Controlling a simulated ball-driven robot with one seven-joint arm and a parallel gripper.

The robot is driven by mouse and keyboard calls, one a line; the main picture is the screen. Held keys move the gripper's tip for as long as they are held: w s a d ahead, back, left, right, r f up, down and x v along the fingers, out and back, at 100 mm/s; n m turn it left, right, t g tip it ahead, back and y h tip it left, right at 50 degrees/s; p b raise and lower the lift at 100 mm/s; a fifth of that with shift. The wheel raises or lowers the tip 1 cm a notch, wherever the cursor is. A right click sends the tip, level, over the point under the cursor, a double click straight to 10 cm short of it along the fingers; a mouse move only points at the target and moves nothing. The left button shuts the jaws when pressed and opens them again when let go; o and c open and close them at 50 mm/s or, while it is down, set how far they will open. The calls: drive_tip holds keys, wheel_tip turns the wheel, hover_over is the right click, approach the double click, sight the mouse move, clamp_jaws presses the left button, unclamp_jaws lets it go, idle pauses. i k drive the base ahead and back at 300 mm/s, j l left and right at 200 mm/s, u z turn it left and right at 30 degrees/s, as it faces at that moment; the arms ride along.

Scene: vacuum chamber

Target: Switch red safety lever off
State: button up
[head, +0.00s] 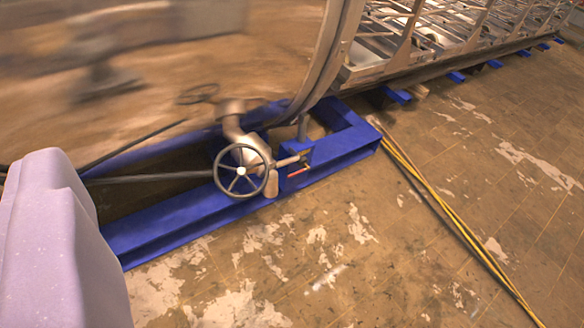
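The small red safety lever (298,171) shows just right of the grey handwheel valve (241,171), low on the blue base frame (190,219). It looks close to level, tilted slightly; it is too small to read its setting. A metal pipe fitting sits just above it. A pale lilac rounded part at the left edge seems to be mine. My gripper's fingers are not in view, and nothing touches the lever.
The large shiny chamber wall (150,70) fills the upper left. Yellow cables (440,208) run along the floor on the right. A metal rack (430,40) stands at the back. The worn tiled floor (350,270) in front of the frame is free.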

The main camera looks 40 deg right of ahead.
sight(296, 174)
drive_tip(key=i+l+z, duration=0.3)
drive_tip(key=i+l, duration=0.15)
drive_tip(key=l, duration=0.25)
drive_tip(key=i+l+z, duration=0.25)
drive_tip(key=i+l, duration=0.3)
drive_tip(key=i+l+z, duration=0.3)
drive_tip(key=i+l, duration=0.2)
drive_tip(key=i+l+z, duration=0.3)
drive_tip(key=i, duration=0.35)
